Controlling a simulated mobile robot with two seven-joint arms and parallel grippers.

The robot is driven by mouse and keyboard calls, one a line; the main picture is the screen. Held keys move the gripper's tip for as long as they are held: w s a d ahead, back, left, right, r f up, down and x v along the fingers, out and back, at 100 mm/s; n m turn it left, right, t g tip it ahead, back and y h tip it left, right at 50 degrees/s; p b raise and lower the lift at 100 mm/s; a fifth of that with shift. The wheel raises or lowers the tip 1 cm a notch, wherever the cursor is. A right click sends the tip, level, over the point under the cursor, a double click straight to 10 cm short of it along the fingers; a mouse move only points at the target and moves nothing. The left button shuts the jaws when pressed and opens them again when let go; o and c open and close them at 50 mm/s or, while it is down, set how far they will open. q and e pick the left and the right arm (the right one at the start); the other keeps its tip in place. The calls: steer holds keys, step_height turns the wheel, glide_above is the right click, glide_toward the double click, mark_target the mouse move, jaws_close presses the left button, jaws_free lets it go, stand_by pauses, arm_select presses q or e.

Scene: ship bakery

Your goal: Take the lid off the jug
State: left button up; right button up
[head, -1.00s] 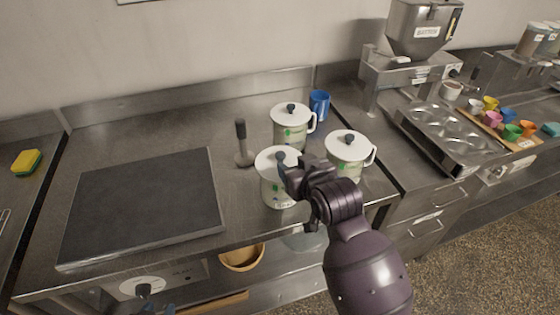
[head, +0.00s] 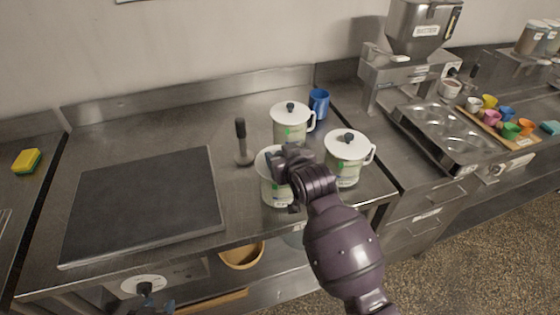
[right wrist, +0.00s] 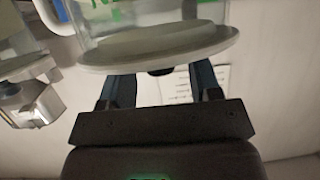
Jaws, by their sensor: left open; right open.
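Three white lidded jugs with black knobs stand on the steel counter: the front jug (head: 275,190), the back jug (head: 291,128) and the right jug (head: 345,165). My right gripper (head: 277,157) is over the front jug and hides its knob and part of its lid (head: 264,155) in the head view. In the right wrist view the picture is upside down. There the lid (right wrist: 160,48) lies just beyond my open blue fingers, and the dark knob (right wrist: 160,72) shows between them. My left gripper (head: 160,304) is open at the bottom edge, empty and partly cut off.
A muffin tray (head: 447,130) and a batter dispenser (head: 420,35) are to the right.

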steer(key=c, duration=1)
